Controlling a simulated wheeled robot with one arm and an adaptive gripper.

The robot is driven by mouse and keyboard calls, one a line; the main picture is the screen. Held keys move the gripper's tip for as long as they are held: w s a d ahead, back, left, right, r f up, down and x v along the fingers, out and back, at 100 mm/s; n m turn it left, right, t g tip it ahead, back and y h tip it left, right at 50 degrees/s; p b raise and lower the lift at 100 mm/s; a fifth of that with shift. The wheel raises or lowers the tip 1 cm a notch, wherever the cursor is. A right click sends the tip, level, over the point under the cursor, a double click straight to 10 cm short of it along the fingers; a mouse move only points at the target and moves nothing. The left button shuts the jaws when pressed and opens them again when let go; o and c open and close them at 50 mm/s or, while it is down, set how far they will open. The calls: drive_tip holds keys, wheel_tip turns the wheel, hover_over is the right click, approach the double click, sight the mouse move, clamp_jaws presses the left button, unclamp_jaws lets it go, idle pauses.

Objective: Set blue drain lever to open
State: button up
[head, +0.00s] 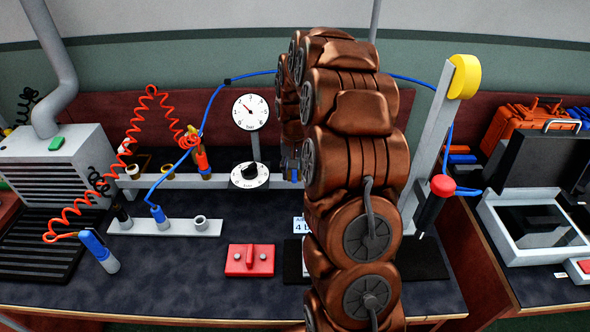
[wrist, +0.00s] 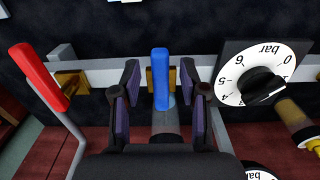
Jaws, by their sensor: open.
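The blue drain lever (wrist: 161,70) shows in the wrist view as an upright blue handle in front of a brass fitting on a pale rail. My gripper (wrist: 160,82) is open, with one dark, purple-padded finger on each side of the lever. A gap shows between the lever and each finger; whether they stand at the same depth I cannot tell. In the head view my copper-coloured arm hides most of the gripper and the lever.
A red handle (wrist: 38,75) on a grey stem stands left of the gripper in the wrist view. A round bar dial (wrist: 262,84) with a black knob is close on the right. In the head view, a red block (head: 249,261) lies on the dark bench among hoses and fittings.

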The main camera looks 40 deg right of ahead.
clamp_jaws()
idle(0.3)
idle(0.4)
